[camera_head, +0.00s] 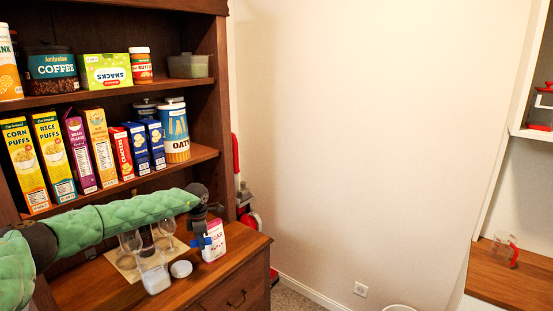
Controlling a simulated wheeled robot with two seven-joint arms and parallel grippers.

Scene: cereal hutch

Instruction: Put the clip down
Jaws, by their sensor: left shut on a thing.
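My left gripper (203,229) reaches down over the hutch counter at the end of my green-sleeved arm. It is shut on a small blue clip (200,242). The clip is in front of the upper left part of a white and pink bag (215,243) that stands on the counter (92,287). I cannot tell whether the clip touches the bag. My right gripper is not in view.
Glasses (167,227), a clear jar with white contents (154,275) and a round white lid (181,269) stand left of the bag. Cereal boxes (52,150) and an oats canister (175,135) fill the shelf above. The counter's front right is clear.

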